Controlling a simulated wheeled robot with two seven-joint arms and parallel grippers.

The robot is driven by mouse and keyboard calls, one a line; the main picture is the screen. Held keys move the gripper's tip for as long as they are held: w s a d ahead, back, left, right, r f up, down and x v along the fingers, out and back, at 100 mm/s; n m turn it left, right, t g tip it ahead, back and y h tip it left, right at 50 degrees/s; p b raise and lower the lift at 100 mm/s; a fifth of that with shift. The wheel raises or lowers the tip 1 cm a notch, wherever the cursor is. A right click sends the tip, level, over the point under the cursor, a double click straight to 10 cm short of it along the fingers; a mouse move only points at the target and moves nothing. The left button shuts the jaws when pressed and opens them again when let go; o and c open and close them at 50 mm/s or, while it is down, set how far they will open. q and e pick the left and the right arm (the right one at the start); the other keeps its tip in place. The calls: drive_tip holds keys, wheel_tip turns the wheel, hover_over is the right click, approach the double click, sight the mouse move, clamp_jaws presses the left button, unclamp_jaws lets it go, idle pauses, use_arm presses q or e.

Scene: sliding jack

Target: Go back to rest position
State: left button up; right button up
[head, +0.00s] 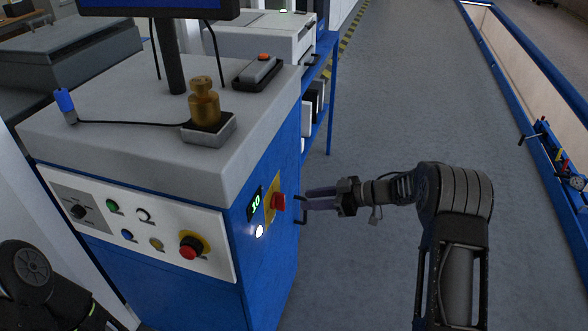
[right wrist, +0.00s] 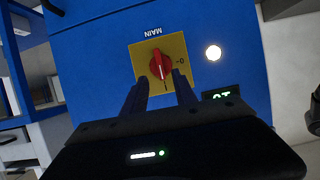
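A red rotary switch (head: 278,202) sits on a yellow plate on the right side of the blue cabinet (head: 270,255). In the right wrist view the red switch (right wrist: 159,65) has the label MAIN beside it. My right gripper (head: 308,200) is just right of the switch, facing it. In the right wrist view its two fingers (right wrist: 160,83) are apart, with the switch beyond their tips and nothing clearly held. Part of my left arm shows at the lower left, but its gripper is out of view.
A lit white lamp (head: 259,231) and a green display (head: 255,204) are by the switch. A brass weight (head: 204,103) stands on the cabinet top. Buttons line the front panel (head: 130,229). Open grey floor (head: 400,110) lies right of the cabinet.

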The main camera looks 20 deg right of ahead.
drive_tip(key=w+d+f+m+t+h, duration=0.2)
drive_tip(key=w+f+m+t+h, duration=0.1)
drive_tip(key=f+m+t+h, duration=0.15)
drive_tip(key=s+a+f+m+g+h, duration=0.1)
drive_tip(key=s+a+f+m+h, duration=0.15)
drive_tip(key=s+f, duration=0.35)
drive_tip(key=s+a+f+m+g+h, duration=0.1)
drive_tip(key=s+a+f+m+g, duration=0.2)
drive_tip(key=f, duration=0.5)
drive_tip(key=s+a+f+m+g, duration=0.1)
drive_tip(key=s+a, duration=0.3)
drive_tip(key=s, duration=0.6)
drive_tip(key=s+a+f+m+g, duration=0.1)
drive_tip(key=s+a+f+g, duration=0.2)
drive_tip(key=s, duration=0.8)
drive_tip(key=s+a+f+m+g, duration=0.1)
drive_tip(key=s+a+g, duration=0.2)
drive_tip(key=s+a, duration=0.3)
drive_tip(key=s, duration=0.4)
drive_tip(key=shift+s+f+y, duration=0.3)
drive_tip(key=shift+f+y, duration=0.1)
